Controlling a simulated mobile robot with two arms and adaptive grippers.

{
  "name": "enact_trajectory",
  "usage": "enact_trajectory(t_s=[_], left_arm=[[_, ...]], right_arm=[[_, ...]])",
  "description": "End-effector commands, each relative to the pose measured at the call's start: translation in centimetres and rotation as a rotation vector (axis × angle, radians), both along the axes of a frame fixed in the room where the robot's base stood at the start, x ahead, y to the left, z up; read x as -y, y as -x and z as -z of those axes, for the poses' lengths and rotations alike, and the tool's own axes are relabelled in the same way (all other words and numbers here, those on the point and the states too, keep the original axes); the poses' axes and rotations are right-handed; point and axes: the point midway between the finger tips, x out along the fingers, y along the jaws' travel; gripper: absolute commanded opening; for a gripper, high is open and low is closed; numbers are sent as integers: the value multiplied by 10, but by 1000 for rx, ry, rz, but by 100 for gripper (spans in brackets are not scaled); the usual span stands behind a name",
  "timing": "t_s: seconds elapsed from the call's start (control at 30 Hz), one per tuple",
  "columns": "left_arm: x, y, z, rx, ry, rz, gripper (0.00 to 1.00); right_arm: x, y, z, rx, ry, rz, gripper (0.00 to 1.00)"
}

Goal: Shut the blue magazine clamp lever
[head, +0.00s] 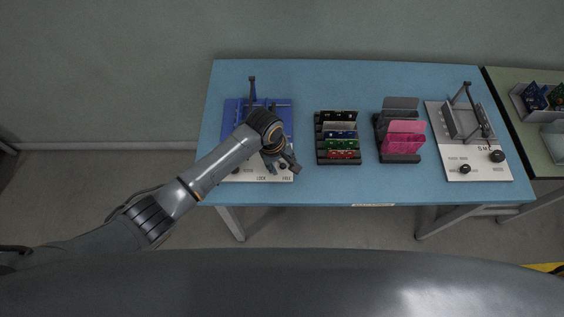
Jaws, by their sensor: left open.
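The blue magazine clamp (231,116) stands on a white base plate (250,177) at the left end of the blue table. A dark upright post with a knob (252,88) rises at its back; I cannot tell if this is the clamp lever. My left arm reaches in from the left and covers the middle of the fixture. My left gripper (283,163) is open and empty, pointing down over the front right part of the base plate, by the printed labels. Whether it touches anything is unclear. My right gripper is not in view.
Right of the fixture stand a dark rack (321,145) with several coloured boards and a dark holder (402,158) with pink and grey plates. A grey clamp fixture (466,172) is at the table's right end. The table (360,190) is bare along its front edge.

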Motion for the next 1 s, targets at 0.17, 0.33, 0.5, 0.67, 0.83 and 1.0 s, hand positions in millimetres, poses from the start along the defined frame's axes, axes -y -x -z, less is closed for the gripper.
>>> enact_trajectory(t_s=[0.17, 0.33, 0.5, 0.67, 0.83, 1.0], left_arm=[[0, 0, 1, 0, 0, 1, 43], [0, 0, 1, 0, 0, 1, 24], [0, 0, 1, 0, 0, 1, 0], [0, 0, 0, 1, 0, 3, 0], [-2, 1, -1, 0, 0, 35, 0], [-5, 2, -2, -1, 1, 117, 0]], right_arm=[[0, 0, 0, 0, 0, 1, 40], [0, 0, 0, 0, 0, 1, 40], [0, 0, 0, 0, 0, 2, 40], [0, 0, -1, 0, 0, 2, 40], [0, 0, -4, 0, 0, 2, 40], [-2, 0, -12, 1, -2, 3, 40]])
